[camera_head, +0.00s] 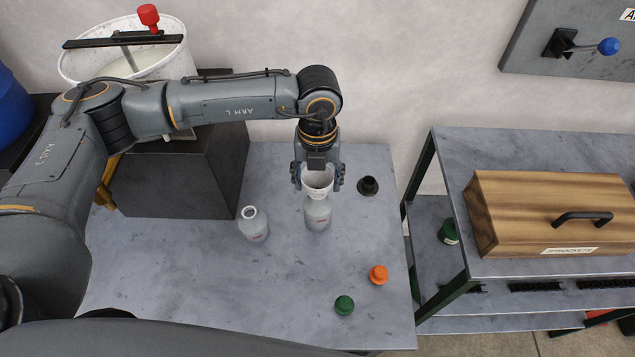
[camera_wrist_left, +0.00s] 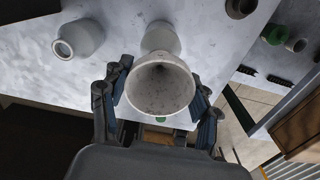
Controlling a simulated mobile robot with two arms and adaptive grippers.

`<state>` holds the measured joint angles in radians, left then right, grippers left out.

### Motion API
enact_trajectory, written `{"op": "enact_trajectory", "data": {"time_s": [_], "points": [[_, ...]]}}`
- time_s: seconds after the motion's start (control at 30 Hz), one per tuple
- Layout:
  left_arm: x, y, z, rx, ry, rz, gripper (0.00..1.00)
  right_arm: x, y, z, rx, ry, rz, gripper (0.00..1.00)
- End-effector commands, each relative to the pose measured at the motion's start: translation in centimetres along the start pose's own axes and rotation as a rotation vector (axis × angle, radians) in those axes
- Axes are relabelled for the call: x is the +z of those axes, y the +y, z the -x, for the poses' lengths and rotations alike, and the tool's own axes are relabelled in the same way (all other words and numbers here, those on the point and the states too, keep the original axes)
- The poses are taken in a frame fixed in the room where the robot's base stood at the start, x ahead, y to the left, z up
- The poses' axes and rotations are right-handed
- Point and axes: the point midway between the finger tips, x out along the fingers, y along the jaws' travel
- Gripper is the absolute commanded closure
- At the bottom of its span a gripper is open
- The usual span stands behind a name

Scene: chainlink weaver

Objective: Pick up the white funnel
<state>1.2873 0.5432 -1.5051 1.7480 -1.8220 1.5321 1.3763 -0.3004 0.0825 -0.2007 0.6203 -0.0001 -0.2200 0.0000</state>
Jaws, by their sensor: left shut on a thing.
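The white funnel (camera_head: 318,181) is between the fingers of my left gripper (camera_head: 318,176), which is shut on it. In the left wrist view the funnel (camera_wrist_left: 160,84) shows its wide mouth, with a finger of the left gripper (camera_wrist_left: 158,100) on each side. A grey-white bottle (camera_head: 318,214) stands upright directly below the funnel on the table. I cannot tell whether the funnel's spout is in the bottle's neck or in front of it. My right gripper is not in view.
A second open bottle (camera_head: 254,226) stands to the left. A black funnel-like piece (camera_head: 368,186) is at the back right. A green cap (camera_head: 344,305) and an orange cap (camera_head: 378,274) lie at the front right. A dark box (camera_head: 180,175) and white bucket (camera_head: 125,62) are back left.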

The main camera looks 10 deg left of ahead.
Motion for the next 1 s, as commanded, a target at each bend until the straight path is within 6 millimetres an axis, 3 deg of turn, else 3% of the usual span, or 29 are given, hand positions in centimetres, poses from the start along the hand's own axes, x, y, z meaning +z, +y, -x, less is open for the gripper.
{"op": "enact_trajectory", "data": {"time_s": [0.1,0.4,0.7,1.0], "points": [[0.1,0.0,1.7,-0.002,-0.006,-0.001,0.69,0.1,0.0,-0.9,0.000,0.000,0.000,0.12],[-5.2,-1.9,7.6,-0.001,-0.008,-0.008,0.69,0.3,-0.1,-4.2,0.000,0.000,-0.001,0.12],[-11.1,-3.9,10.3,0.001,-0.006,-0.005,0.69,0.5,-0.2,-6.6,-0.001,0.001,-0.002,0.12],[-13.2,-4.7,11.5,0.001,-0.002,0.000,0.69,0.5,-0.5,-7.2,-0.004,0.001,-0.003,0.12]]}}
